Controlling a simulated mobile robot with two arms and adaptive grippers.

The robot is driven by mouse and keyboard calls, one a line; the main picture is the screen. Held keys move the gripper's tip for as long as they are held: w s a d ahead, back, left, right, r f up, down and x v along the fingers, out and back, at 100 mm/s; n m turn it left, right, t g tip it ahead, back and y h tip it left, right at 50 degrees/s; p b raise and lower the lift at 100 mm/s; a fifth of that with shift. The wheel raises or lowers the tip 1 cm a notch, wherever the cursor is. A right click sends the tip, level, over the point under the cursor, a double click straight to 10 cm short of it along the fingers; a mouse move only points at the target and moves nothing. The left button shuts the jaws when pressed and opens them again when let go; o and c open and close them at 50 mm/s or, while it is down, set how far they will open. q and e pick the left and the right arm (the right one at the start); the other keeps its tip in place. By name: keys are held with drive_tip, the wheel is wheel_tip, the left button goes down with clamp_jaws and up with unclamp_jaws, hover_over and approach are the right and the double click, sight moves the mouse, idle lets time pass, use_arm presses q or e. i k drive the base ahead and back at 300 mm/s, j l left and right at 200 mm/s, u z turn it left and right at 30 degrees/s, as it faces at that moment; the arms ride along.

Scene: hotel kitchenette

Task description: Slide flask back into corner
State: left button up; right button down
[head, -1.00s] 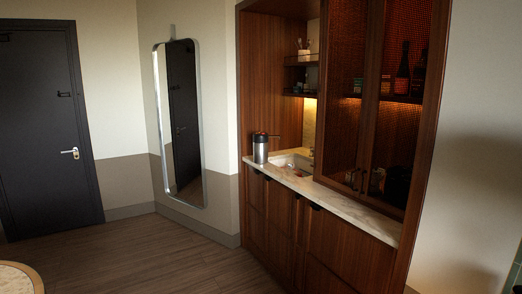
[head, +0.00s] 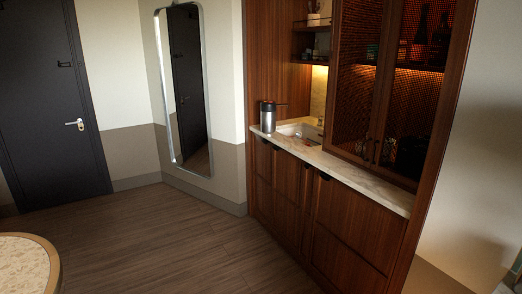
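The flask (head: 268,116) is a silver cylinder with a dark top and a dark handle pointing right. It stands upright on the left end of the pale marble counter (head: 367,183), close to the front edge and left of the sink (head: 299,131). The wooden side panel of the niche rises behind it. Neither of my grippers is in view.
A cabinet with mesh doors (head: 406,75) stands on the counter's right part. A small shelf (head: 312,28) hangs above the sink. A round table (head: 28,262) is at lower left. A mirror (head: 183,90) and dark door (head: 48,105) are beyond. The wooden floor (head: 170,240) between is clear.

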sight(269, 110)
drive_tip(key=i+j, duration=0.4)
drive_tip(key=i, duration=0.15)
drive_tip(key=i+j+z, duration=0.1)
drive_tip(key=i+j, duration=0.25)
drive_tip(key=i, duration=0.2)
drive_tip(key=i+j, duration=0.45)
drive_tip(key=i, duration=0.1)
